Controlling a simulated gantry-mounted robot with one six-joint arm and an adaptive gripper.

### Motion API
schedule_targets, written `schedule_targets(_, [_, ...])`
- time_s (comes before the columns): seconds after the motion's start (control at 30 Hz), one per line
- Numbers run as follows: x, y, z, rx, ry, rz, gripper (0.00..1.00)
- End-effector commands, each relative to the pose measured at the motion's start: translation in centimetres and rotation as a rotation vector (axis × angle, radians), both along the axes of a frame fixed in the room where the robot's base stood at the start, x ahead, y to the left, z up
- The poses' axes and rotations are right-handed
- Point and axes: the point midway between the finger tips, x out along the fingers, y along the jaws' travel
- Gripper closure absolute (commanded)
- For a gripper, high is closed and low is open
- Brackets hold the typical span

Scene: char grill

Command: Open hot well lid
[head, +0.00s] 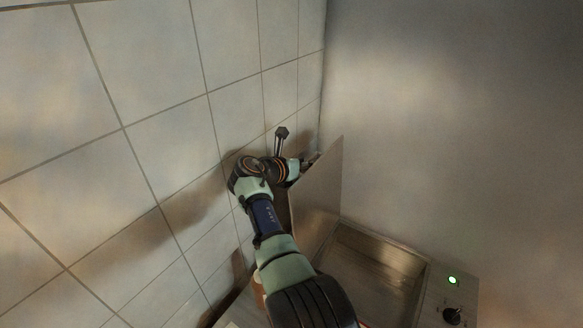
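The hot well lid (318,200) is a flat metal panel standing steeply raised at the left side of the well. The hot well (375,262) is a rectangular metal basin, uncovered over the part that I can see. My arm reaches up from the bottom, along the left of the lid. My gripper (309,160) is at the lid's upper left edge, partly behind it. Its fingers are small and mostly hidden, so I cannot tell whether they are open, shut or touching the lid. No lid handle can be clearly made out.
A tiled wall (150,130) is close on the left of my arm. A large metal panel (460,120) rises on the right. A control panel with a lit green light (452,280) and a black knob (452,316) is right of the well. A dark-headed metal piece (281,140) stands by the wall.

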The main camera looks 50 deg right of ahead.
Motion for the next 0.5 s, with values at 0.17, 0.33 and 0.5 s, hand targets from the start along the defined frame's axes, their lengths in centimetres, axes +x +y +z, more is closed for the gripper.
schedule_targets(0.17, [-0.1, 2.1, 0.6, 0.002, -0.003, 0.005, 0.61])
schedule_targets(0.33, [0.1, 6.2, 2.2, 0.003, -0.001, 0.006, 0.61])
schedule_targets(0.5, [0.0, 9.1, 3.4, 0.003, 0.000, 0.003, 0.61])
